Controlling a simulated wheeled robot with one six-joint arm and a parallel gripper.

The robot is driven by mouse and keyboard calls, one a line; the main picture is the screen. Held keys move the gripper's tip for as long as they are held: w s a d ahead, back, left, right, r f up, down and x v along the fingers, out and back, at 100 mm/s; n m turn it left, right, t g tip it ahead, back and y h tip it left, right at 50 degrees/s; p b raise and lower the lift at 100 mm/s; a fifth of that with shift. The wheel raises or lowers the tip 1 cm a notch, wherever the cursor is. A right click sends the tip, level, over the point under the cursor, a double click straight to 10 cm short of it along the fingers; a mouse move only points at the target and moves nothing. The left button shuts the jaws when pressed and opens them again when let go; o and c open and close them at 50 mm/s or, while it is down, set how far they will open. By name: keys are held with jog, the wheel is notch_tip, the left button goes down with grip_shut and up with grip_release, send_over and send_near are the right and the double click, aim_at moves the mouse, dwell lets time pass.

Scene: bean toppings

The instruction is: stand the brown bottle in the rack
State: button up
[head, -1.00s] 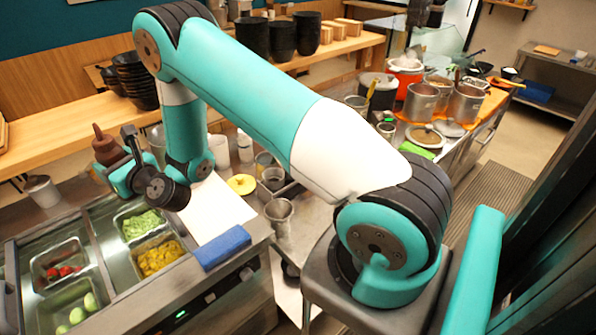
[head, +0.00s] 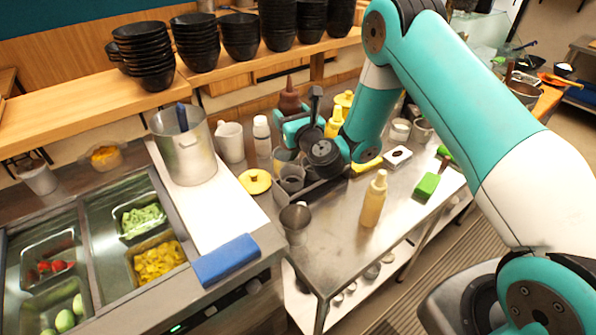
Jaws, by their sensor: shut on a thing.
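The brown bottle (head: 290,100) is upright in the head view, its nozzle pointing up. My gripper (head: 290,118) is shut on it and hides its lower part. They show over the back of the steel table. A dark rack (head: 318,192) stands on the table in front of and below my gripper. Metal cups (head: 291,180) sit at its left end. My wrist covers part of the rack, so I cannot see all its slots. Yellow bottles (head: 335,122) stand just right of my gripper, partly hidden by my arm.
A tan bottle (head: 374,200) and a green block (head: 427,186) stand on the steel table (head: 345,245). A tall pot (head: 183,145), white jug (head: 230,142) and white bottle (head: 262,135) are to the left. Black bowls (head: 143,55) line the shelf behind.

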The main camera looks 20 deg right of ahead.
notch_tip(320, 180, down, 14)
jog(key=b, duration=1.1)
jog(key=o, duration=0.6)
